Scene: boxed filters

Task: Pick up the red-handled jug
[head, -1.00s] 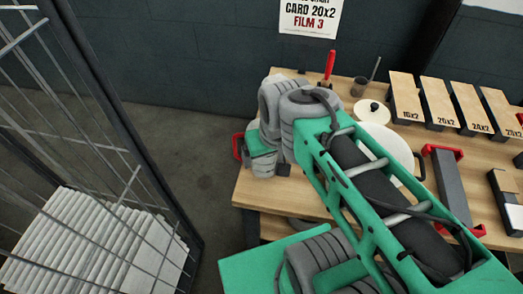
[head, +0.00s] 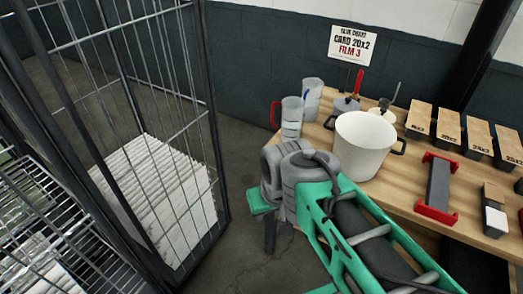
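The red-handled jug (head: 291,120) is a clear, greyish measuring jug near the left edge of the wooden table. It stands upright, with its red handle on the left side. My gripper (head: 270,240) hangs below my green and grey wrist, left of the table edge and nearer to me than the jug. It is apart from the jug. Only a dark finger part shows, so its opening cannot be told. My arm hides the front corner of the table.
A clear jug with a blue mark (head: 312,97) stands just behind the red-handled one. A large white pot (head: 363,146) stands to the right. A red-ended grey holder (head: 438,186) and labelled boxes (head: 449,124) lie farther right. A wire cage (head: 160,150) stands left, with floor between.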

